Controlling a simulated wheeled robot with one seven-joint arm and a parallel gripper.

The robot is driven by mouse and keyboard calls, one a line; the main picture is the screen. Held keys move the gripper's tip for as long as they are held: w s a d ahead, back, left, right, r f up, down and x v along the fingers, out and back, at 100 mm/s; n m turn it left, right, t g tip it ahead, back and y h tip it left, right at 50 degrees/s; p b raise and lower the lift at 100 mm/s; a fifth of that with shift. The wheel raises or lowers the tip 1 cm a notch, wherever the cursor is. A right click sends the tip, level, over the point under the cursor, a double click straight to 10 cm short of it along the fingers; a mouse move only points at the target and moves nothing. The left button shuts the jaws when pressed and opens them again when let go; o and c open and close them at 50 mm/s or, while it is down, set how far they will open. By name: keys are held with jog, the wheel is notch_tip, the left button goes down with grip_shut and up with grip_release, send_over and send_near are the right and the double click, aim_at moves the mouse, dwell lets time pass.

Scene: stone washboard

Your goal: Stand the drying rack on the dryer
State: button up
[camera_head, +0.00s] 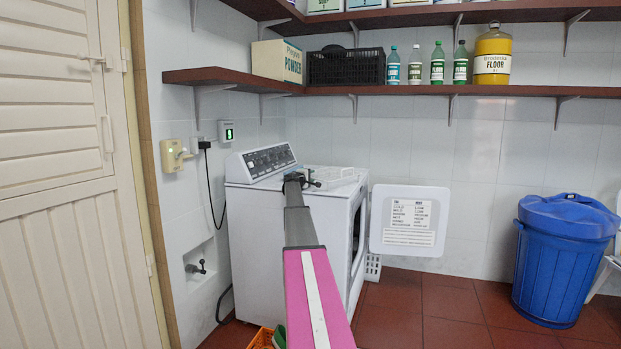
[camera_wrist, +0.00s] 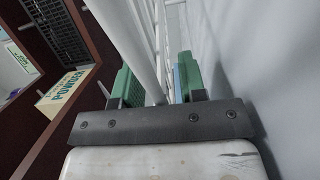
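The white dryer (camera_head: 275,240) stands against the wall in the head view, its round-windowed front facing right and its white door (camera_head: 410,222) swung open. The white wire drying rack (camera_head: 337,174) is at the top of the dryer, low and nearly flat in the head view; whether it touches the top is unclear. My gripper (camera_head: 301,180) is at the rack's left end, above the dryer top. In the wrist view white rack bars (camera_wrist: 146,45) run between the green fingers of my gripper (camera_wrist: 158,85), which appear shut on them. The gripped spot is partly hidden.
A control panel (camera_head: 268,160) rises at the dryer's back left. A wall shelf (camera_head: 400,90) with bottles, a black crate (camera_head: 346,67) and a powder box (camera_head: 277,61) hangs above. A blue bin (camera_head: 562,260) stands right. Red floor between the door and bin is clear.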

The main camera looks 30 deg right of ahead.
jog(key=v, duration=1.1)
jog(key=shift+d, duration=0.1)
